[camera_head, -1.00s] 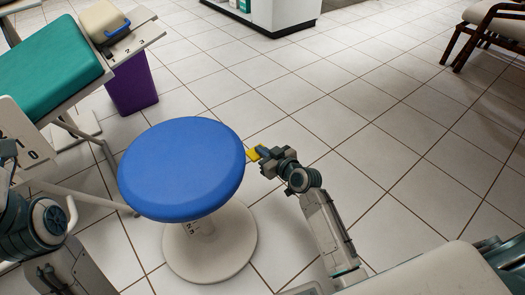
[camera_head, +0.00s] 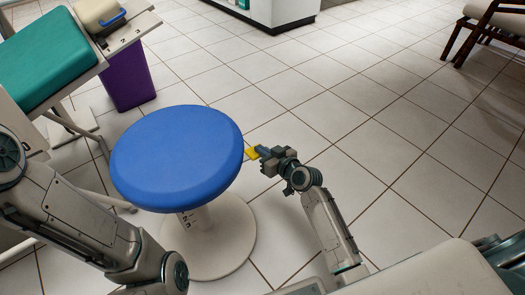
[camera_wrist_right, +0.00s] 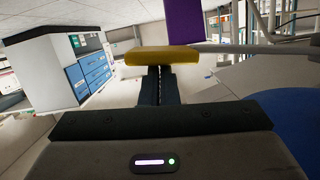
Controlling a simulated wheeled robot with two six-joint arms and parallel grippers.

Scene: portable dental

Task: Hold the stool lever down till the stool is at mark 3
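The stool has a round blue seat (camera_head: 178,158) on a pale column with a round base (camera_head: 225,250). Dark scale marks show on the column just under the seat, too small to read surely. The yellow lever (camera_head: 252,153) is at the seat's right side; it also shows in the right wrist view (camera_wrist_right: 162,56). My right gripper (camera_head: 262,154) is at the lever, and its fingers (camera_wrist_right: 160,84) look closed together with their tips against or just under the lever; exact contact is unclear. My left gripper is out of view.
A teal padded chair (camera_head: 40,68) with a numbered tray (camera_head: 125,35) stands at the upper left, with a purple bin (camera_head: 128,82) beside it. A white cabinet (camera_head: 285,10) is at the back.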

